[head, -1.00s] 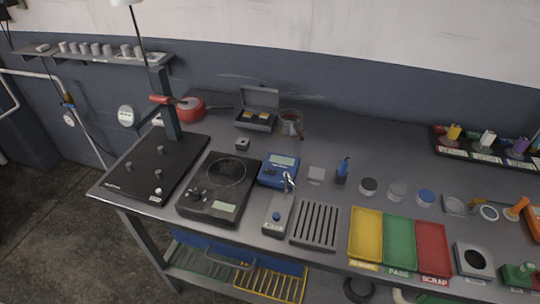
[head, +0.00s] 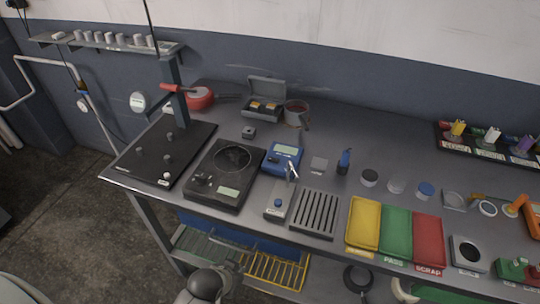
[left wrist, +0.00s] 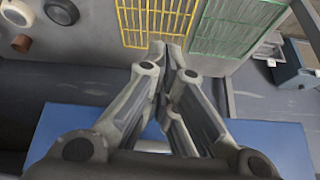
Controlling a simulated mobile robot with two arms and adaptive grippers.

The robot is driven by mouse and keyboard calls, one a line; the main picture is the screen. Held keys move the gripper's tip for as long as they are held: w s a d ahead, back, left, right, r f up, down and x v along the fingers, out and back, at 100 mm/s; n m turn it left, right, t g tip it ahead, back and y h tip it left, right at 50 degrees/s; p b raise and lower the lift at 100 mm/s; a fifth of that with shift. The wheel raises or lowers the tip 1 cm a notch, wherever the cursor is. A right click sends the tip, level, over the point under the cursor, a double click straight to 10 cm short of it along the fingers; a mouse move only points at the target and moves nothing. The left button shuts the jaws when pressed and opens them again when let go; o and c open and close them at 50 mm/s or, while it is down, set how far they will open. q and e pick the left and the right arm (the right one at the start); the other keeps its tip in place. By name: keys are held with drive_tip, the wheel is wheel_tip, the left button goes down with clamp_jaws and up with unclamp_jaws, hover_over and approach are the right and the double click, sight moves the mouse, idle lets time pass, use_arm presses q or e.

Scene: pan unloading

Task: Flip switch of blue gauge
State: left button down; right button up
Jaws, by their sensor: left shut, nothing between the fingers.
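The blue gauge (head: 283,157) is a small blue box with a pale display, standing on the bench right of the black square device. A silver lever (head: 292,171) shows at its front right corner; its exact setting is too small to tell. My left gripper (left wrist: 173,47) is shut and empty in the left wrist view, over the lower shelf racks. In the head view my left arm shows at the bottom edge, in front of and below the bench top, well apart from the gauge. My right gripper is not in view.
A grey block with a blue button (head: 278,204) and a slotted grey plate (head: 315,213) stand in front of the gauge. The black device (head: 222,190) is close on its left. Yellow, green and red trays (head: 429,240) lie to the right. The bench front edge lies between arm and gauge.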

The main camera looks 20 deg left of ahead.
use_arm(q)
wheel_tip(320, 180, up, 12)
drive_tip(key=w+t, duration=0.2)
drive_tip(key=w+r+n+t, duration=0.1)
drive_tip(key=w+r+t, duration=0.6)
drive_tip(key=w+r, duration=0.7)
drive_tip(key=w, duration=0.3)
drive_tip(key=shift+w+r+t, duration=0.3)
drive_tip(key=shift+w+r, duration=0.1)
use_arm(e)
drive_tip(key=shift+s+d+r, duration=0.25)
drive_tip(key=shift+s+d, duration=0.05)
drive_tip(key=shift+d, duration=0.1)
use_arm(q)
drive_tip(key=p, duration=0.3)
hover_over(274, 160)
drive_tip(key=s+a, duration=0.1)
drive_tip(key=s, duration=0.1)
drive_tip(key=shift+w+a+f, duration=0.1)
drive_tip(key=shift+w+f, duration=0.05)
drive_tip(key=shift+f, duration=0.45)
drive_tip(key=shift+w+f, duration=0.1)
drive_tip(key=shift+f, duration=0.45)
wheel_tip(274, 160, down, 3)
drive_tip(key=shift+r, duration=0.2)
drive_tip(key=shift+s+f, duration=0.1)
drive_tip(key=shift+f, duration=0.65)
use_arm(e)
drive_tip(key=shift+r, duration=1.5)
